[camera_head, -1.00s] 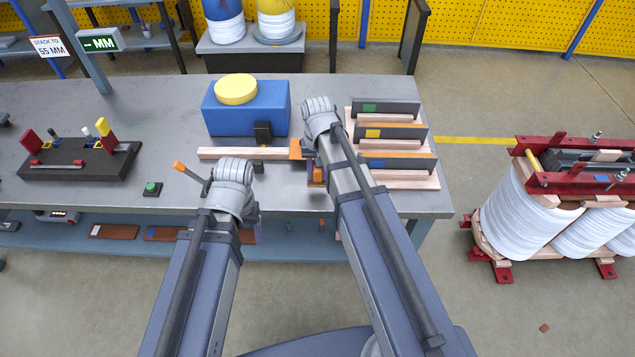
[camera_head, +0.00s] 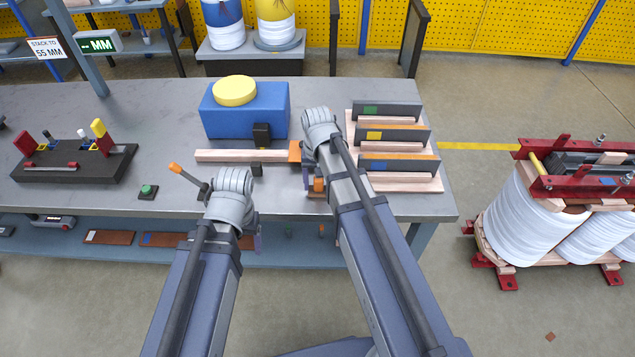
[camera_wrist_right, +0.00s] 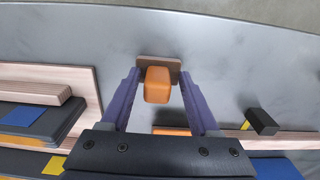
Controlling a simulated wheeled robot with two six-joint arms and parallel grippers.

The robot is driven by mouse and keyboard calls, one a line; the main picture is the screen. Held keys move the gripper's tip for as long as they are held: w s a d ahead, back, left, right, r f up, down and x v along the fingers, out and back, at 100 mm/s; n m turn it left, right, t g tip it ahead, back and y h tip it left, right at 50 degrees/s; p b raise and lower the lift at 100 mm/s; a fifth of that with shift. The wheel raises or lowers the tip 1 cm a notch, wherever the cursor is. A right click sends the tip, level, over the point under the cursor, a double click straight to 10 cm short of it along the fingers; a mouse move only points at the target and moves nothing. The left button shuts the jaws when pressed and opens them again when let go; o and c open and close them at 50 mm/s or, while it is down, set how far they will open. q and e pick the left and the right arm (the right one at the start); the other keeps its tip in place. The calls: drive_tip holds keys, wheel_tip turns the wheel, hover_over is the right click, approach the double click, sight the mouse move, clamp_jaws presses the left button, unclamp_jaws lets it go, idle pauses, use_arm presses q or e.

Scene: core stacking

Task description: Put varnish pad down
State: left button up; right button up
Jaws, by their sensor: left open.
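The varnish pad, an orange block on a thin brown plate, shows at the front of the workbench in the head view (camera_head: 319,184) and between my right fingers in the right wrist view (camera_wrist_right: 157,86). My right gripper (camera_wrist_right: 160,76) has its purple fingers on both sides of the orange block, with a narrow gap seen on each side. The plate looks to be on or just above the grey bench top; I cannot tell contact exactly. My left gripper (camera_head: 256,238) is open, low at the bench's front edge, mostly hidden behind its wrist.
A pale wooden bar with an orange end piece (camera_head: 295,151) lies behind the pad. A blue box with a yellow lid (camera_head: 245,110) stands further back. Wooden racks with dark plates (camera_head: 392,135) are to the right. An orange-tipped lever (camera_head: 187,176) and green button (camera_head: 147,190) are left.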

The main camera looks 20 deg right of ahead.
use_arm(q)
drive_tip(key=shift+r, duration=0.1)
use_arm(e)
drive_tip(key=shift+r, duration=0.1)
use_arm(q)
wheel_tip(320, 180, up, 12)
drive_tip(key=p, duration=1.2)
drive_tip(key=shift+r, duration=0.15)
use_arm(e)
wheel_tip(320, 180, up, 12)
drive_tip(key=s+a+n+h, duration=0.1)
drive_tip(key=s+a+n, duration=0.6)
drive_tip(key=s+a, duration=0.3)
drive_tip(key=s, duration=0.4)
drive_tip(key=shift+s+a, duration=0.2)
drive_tip(key=shift+a, duration=0.05)
drive_tip(key=shift+r, duration=0.1)
